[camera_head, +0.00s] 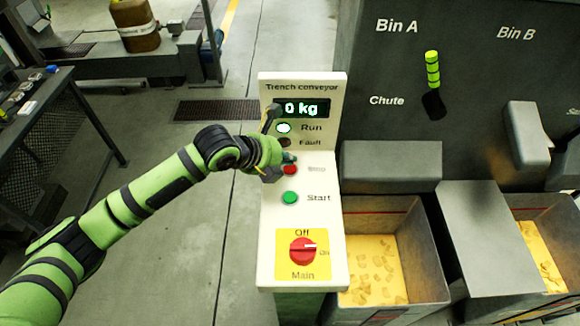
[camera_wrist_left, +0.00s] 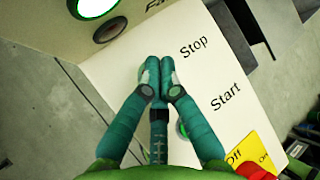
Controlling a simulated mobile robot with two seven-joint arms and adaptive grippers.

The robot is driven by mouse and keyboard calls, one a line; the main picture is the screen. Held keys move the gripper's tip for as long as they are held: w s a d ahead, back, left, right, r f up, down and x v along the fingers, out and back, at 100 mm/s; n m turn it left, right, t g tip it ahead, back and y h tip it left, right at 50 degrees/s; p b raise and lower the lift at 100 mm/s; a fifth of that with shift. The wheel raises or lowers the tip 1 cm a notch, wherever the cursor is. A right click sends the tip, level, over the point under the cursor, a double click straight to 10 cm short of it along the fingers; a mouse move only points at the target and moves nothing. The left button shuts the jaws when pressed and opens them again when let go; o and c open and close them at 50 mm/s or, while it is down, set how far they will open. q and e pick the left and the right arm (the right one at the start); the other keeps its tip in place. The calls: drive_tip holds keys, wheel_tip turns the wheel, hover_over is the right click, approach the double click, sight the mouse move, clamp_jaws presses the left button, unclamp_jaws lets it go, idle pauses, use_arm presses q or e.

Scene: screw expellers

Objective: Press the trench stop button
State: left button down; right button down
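The Trench conveyor panel (camera_head: 326,215) is a white box with a sloped face. Its red stop button (camera_head: 291,170) sits beside the label Stop and is partly covered by my left gripper (camera_head: 287,158). In the left wrist view, my left gripper (camera_wrist_left: 158,62) has its two teal fingers together, with nothing visible between them. The fingertips are over the panel left of the word Stop, and the button is hidden behind them there. I cannot tell whether they touch it. The green start button (camera_head: 290,198) is just below. My right gripper is in neither view.
The run lamp (camera_head: 283,128) glows and the fault lamp (camera_head: 285,142) is dark. The display (camera_head: 300,108) reads 0 kg. A red main switch (camera_head: 303,250) is low on the panel. Bins with yellow contents (camera_head: 375,270) stand to the right. Open floor lies left.

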sight(287, 169)
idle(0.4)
use_arm(q)
drive_tip(key=shift+f, duration=0.4)
drive_tip(key=shift+f+b, duration=0.4)
drive_tip(key=shift+f, duration=0.1)
idle(0.7)
drive_tip(key=shift+r, duration=0.15)
drive_tip(key=shift+r+p, duration=0.7)
drive_tip(key=shift+p, duration=0.05)
drive_tip(key=shift+r, duration=0.1)
wheel_tip(287, 169, up, 5)
drive_tip(key=p, duration=0.4)
drive_tip(key=shift+p, duration=0.3)
